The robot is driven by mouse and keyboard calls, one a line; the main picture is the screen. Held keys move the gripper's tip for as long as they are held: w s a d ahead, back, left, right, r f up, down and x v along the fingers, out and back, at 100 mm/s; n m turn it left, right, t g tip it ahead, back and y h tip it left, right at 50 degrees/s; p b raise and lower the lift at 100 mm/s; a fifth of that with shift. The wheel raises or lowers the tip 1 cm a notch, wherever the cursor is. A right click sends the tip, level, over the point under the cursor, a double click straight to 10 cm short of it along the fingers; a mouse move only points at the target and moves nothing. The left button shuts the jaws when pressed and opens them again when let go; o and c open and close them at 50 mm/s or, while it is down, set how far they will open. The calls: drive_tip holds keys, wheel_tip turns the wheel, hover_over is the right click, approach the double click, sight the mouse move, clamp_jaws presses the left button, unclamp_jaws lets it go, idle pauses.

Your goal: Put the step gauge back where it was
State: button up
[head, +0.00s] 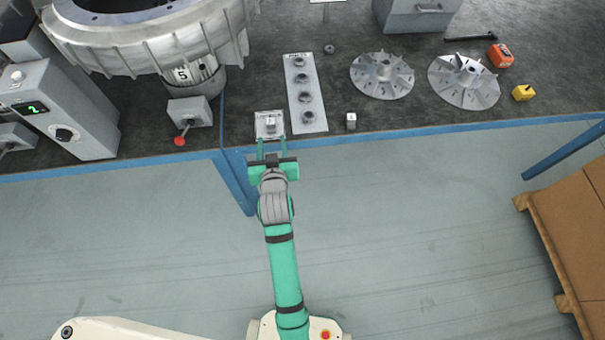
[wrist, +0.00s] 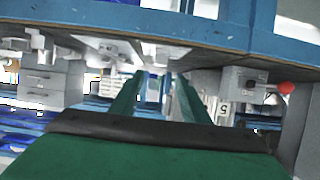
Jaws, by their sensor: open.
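A small light-grey block (head: 270,121), which looks like the step gauge, is on a pale square plate (head: 262,133) at the bench's front edge; its steps are too small to make out. My gripper (head: 272,146) is open, its two green fingers pointing at the plate from the front edge. The fingertips are close to the plate, and I cannot tell whether they touch it. In the wrist view the green fingers (wrist: 158,82) stand apart with nothing clearly held between them; the block is not clear there.
A pale strip with several round fittings (head: 305,92) lies right of the plate. A small metal block (head: 351,121) stands beyond it, near two finned discs (head: 382,76). A red-knobbed lever box (head: 189,112) is to the left. The blue bench edge (head: 430,131) runs across.

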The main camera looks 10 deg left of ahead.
drive_tip(key=s+d+f+m+t+h, duration=0.1)
drive_tip(key=s+d+f, duration=0.1)
drive_tip(key=s+d, duration=0.45)
drive_tip(key=s+d+f+m+h, duration=0.1)
drive_tip(key=s+d+f, duration=0.25)
drive_tip(key=s, duration=0.65)
drive_tip(key=s+d+r+h, duration=0.1)
drive_tip(key=s+d+r, duration=0.2)
drive_tip(key=s, duration=0.6)
drive_tip(key=s+d+r+m+t, duration=0.1)
drive_tip(key=s+d+r, duration=0.2)
drive_tip(key=s, duration=0.6)
drive_tip(key=shift+d+r+h, duration=0.25)
drive_tip(key=shift+r+h, duration=0.15)
drive_tip(key=shift+r, duration=0.85)
drive_tip(key=shift+s, duration=0.2)
